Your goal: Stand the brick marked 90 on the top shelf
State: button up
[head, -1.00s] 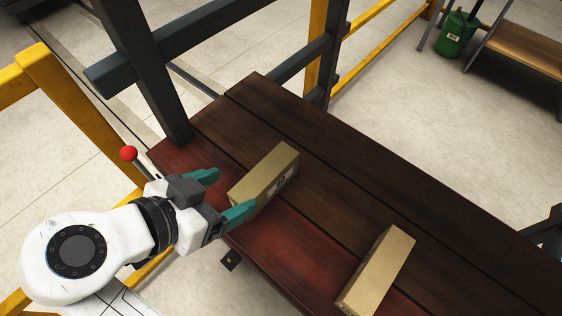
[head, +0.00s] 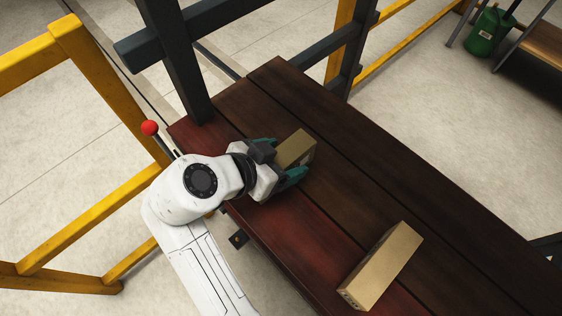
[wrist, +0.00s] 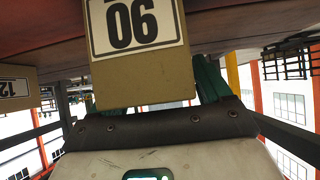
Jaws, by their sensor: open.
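The brick marked 90 (head: 297,148) is tan and lies on the dark red-brown wooden table (head: 330,180). In the wrist view its white label (wrist: 138,25) shows upside down, close in front of my gripper. My gripper (head: 288,157) has its teal jaws open, one on each side of this brick's near end. I cannot tell whether either jaw touches it. The wrist view shows parts of both jaws (wrist: 150,88) beside the brick. The top shelf cannot be made out in these views.
A second tan brick (head: 382,265) lies to the right on the table; its label (wrist: 14,88) shows at the wrist view's left. Dark posts (head: 178,60) and a red-knobbed lever (head: 150,128) stand at the table's left end. Yellow rails (head: 100,90) run beyond.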

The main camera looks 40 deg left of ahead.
jog(key=c, duration=0.8)
jog(key=shift+c, duration=0.9)
jog(key=shift+r, duration=0.2)
jog(key=shift+r, duration=0.25)
notch_tip(320, 180, up, 2)
jog(key=shift+b, duration=0.3)
jog(key=s+r, duration=0.1)
jog(key=r, duration=0.1)
jog(key=s+r, duration=0.2)
jog(key=s+d+r, duration=0.1)
jog(key=s+r, duration=0.1)
jog(key=shift+r, duration=0.2)
jog(key=s+d+r+p, duration=0.1)
jog(key=s+r+p, duration=0.2)
jog(key=s, duration=0.5)
jog(key=shift+s+d+r+p, duration=0.35)
jog(key=shift+d+p, duration=0.05)
jog(key=shift+p, duration=0.15)
